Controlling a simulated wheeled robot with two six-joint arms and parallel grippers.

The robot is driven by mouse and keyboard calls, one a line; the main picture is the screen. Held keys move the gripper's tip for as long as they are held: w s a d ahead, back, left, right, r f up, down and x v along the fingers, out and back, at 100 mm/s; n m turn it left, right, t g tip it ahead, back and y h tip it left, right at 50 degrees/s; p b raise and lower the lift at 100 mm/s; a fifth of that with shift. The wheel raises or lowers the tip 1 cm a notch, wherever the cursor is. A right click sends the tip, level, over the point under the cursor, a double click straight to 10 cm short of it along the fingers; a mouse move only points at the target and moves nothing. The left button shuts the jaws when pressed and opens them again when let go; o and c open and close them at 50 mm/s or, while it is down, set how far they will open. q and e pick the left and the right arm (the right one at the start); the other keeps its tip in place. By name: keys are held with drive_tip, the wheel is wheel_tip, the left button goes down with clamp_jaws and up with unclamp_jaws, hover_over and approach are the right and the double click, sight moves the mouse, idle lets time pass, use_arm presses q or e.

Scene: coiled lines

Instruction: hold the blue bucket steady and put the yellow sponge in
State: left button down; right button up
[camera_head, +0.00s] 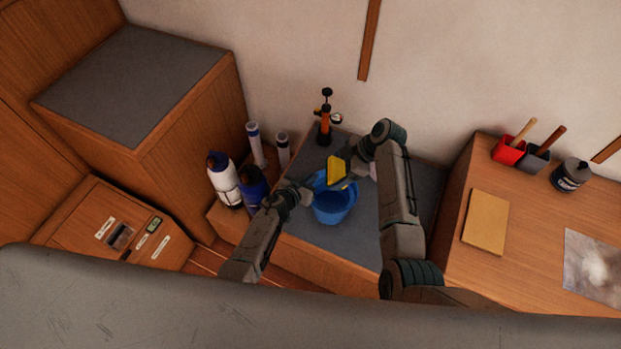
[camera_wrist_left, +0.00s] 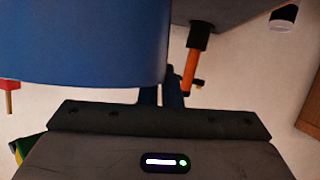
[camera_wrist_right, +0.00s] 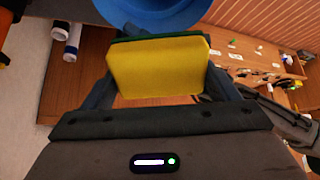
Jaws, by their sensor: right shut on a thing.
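The blue bucket (camera_head: 333,208) stands upright on the grey-topped low bench. My left gripper (camera_head: 307,187) is at its left rim; in the left wrist view its fingers (camera_wrist_left: 162,95) are close together on the wall of the bucket (camera_wrist_left: 80,40), and the tips are hidden. My right gripper (camera_head: 346,163) is shut on the yellow sponge (camera_head: 336,171), above the bucket's far rim. The right wrist view shows the sponge (camera_wrist_right: 158,68), with a green layer along one edge, between the spread fingers, with part of the bucket (camera_wrist_right: 155,15) beyond it.
White and dark-blue bottles (camera_head: 224,178) and white tubes (camera_head: 255,145) stand left of the bucket. An orange-and-black pump (camera_head: 325,125) stands behind it. A higher wooden counter (camera_head: 530,230) on the right holds a red box (camera_head: 508,150), a dark box and a jar (camera_head: 570,176).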

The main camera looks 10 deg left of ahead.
drive_tip(key=shift+f, duration=0.1)
wheel_tip(320, 180, down, 13)
idle(1.5)
drive_tip(key=o, duration=1.2)
drive_tip(key=shift+r, duration=0.2)
drive_tip(key=v, duration=1.2)
drive_tip(key=shift+a, duration=0.1)
